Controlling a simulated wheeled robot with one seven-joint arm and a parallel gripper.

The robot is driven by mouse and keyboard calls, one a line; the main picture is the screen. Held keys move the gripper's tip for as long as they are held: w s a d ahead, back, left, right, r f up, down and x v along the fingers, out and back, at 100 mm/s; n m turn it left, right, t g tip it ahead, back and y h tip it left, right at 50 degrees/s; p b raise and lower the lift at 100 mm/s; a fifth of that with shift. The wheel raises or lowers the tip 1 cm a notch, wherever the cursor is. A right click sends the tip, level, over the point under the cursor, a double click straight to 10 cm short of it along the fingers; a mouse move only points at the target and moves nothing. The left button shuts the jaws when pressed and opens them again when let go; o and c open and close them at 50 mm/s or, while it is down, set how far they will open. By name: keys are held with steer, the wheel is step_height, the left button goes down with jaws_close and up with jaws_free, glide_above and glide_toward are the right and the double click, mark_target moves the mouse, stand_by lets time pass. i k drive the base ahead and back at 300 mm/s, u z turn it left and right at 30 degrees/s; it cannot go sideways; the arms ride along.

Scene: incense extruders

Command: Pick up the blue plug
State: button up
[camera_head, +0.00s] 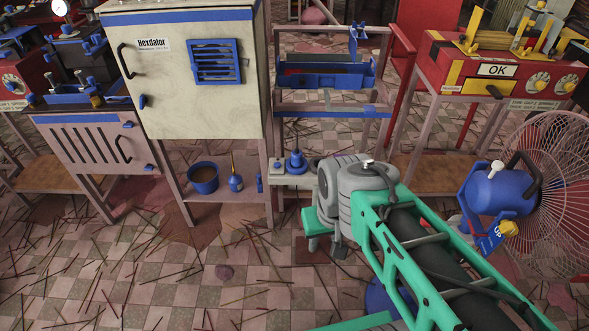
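A blue cone-shaped piece with a thin stem, which looks like the blue plug (296,161), stands upright on a small pale grey box (284,180) right of the cream cabinet. My arm reaches in from the lower right and ends in grey joints just right of that box. A green and grey part near the arm's end (314,224) lies below and slightly right of the blue piece, apart from it in the picture. I cannot make out my fingertips, and the arm hides part of the floor behind it.
The cream cabinet (190,105) stands left, with a blue bucket (203,178) and blue bottle (236,183) on its lower shelf. A red machine (470,76) and large fan (545,190) stand right. Sticks litter the tiled floor (180,270), front left.

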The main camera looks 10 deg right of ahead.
mark_target(296, 161)
steer(key=u, duration=0.75)
steer(key=i, duration=0.8)
